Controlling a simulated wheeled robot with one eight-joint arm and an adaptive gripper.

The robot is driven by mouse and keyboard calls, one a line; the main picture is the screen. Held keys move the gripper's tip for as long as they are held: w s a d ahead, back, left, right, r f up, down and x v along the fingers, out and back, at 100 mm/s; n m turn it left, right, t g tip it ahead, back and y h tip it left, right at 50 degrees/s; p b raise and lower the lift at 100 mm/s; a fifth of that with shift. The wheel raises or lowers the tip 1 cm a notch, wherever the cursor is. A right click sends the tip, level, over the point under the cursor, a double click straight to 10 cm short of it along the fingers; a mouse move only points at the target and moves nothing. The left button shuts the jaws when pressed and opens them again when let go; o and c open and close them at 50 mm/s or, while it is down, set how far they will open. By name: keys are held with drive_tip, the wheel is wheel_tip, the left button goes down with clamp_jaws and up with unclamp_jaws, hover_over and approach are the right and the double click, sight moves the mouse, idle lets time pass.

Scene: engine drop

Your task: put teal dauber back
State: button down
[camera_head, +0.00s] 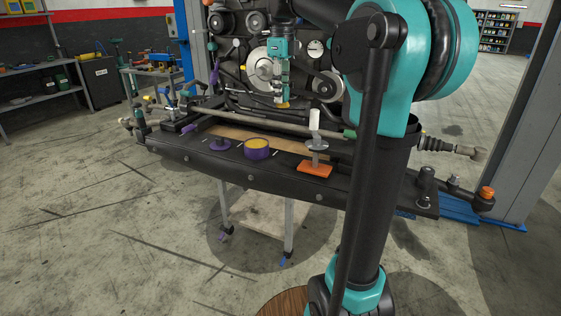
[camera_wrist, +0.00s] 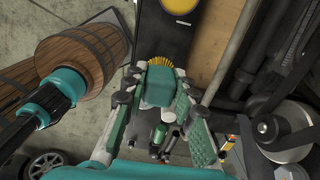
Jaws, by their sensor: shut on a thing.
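The teal dauber (camera_wrist: 158,88) is a teal block with yellow bristles along its far edge. In the wrist view it sits between the two fingers of my gripper (camera_wrist: 160,98), which is shut on it. In the head view my gripper (camera_head: 283,88) hangs in front of the engine, with a yellow tip showing below it. A purple pot with a yellow top (camera_head: 257,149) stands on the black crossmember, below and left of my gripper. It also shows at the top of the wrist view (camera_wrist: 180,6). My gripper and the dauber are apart from the pot.
On the crossmember (camera_head: 370,192), a purple disc-based piece (camera_head: 219,144) stands left of the pot and an orange-based stand with a white top (camera_head: 315,168) stands right. A bar (camera_head: 270,124) runs behind them. The engine (camera_head: 262,66) is close behind my gripper.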

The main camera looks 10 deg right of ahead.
wheel_tip(320, 180, down, 20)
drive_tip(key=shift+r, duration=0.15)
idle(0.5)
drive_tip(key=c, duration=1.2)
unclamp_jaws()
drive_tip(key=shift+f, duration=0.2)
